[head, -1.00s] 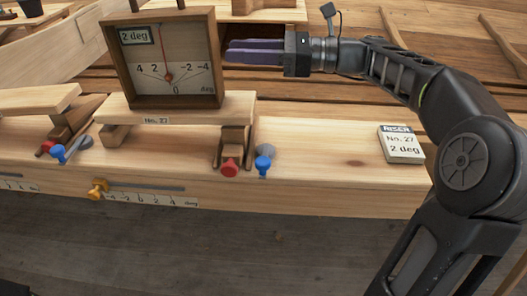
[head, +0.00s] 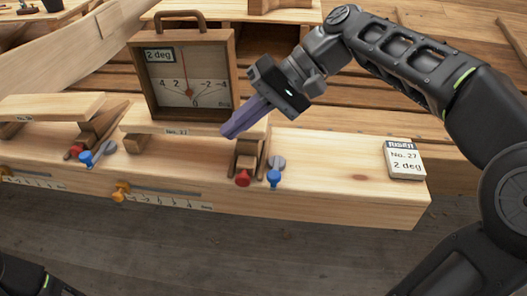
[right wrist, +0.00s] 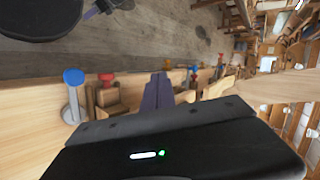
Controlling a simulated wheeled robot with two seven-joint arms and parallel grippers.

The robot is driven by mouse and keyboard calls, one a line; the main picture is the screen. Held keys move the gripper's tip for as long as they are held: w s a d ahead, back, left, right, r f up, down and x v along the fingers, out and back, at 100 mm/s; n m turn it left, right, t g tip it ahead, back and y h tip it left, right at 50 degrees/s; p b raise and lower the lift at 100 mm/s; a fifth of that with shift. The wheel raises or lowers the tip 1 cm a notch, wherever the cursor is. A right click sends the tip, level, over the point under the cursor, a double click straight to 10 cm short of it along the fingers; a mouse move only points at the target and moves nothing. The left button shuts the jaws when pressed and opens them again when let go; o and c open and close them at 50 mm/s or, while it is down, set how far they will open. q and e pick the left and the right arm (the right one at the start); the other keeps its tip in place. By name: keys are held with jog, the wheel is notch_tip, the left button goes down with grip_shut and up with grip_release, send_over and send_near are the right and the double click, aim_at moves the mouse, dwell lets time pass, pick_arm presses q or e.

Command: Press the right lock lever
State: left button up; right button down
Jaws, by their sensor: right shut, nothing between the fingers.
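Two knobbed levers stand at the right end of the No. 27 plank: a red-knobbed one (head: 243,178) and a blue-knobbed one (head: 274,178) to its right. I cannot tell from labels which is the right lock lever. In the right wrist view, the blue knob (right wrist: 74,77) tops a grey stem, with a red knob (right wrist: 106,77) beside it. My right gripper (head: 228,132) is shut and empty, its purple fingers pointing down-left over the plank's right end, above and apart from both levers. It also shows in the right wrist view (right wrist: 161,76). My left gripper is out of view.
A wooden angle gauge (head: 232,70) reading "2 deg" stands on the No. 27 plank (head: 135,122). Red and blue levers (head: 86,157) and an orange slider (head: 121,191) are at left. A "No. 27, 2 deg" card (head: 404,160) lies at right on otherwise bare bench.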

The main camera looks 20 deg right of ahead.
jog(key=s+d+n+h+p, duration=0.1)
jog(key=n+h, duration=0.1)
jog(key=n, duration=0.3)
jog(key=s+d+n+h+p, duration=0.1)
jog(key=n+h, duration=0.1)
jog(key=n, duration=0.3)
jog(key=s+d+r+n+h+p, duration=0.1)
jog(key=n+h+p, duration=0.1)
jog(key=n, duration=0.3)
jog(key=shift+s+d+n+g, duration=0.15)
jog(key=shift+s+n+g, duration=0.05)
jog(key=shift+n+g, duration=0.1)
jog(key=shift+f, duration=0.15)
notch_tip(320, 180, down, 10)
jog(key=p, duration=0.2)
jog(key=shift+d, duration=0.2)
jog(key=shift+s, duration=0.15)
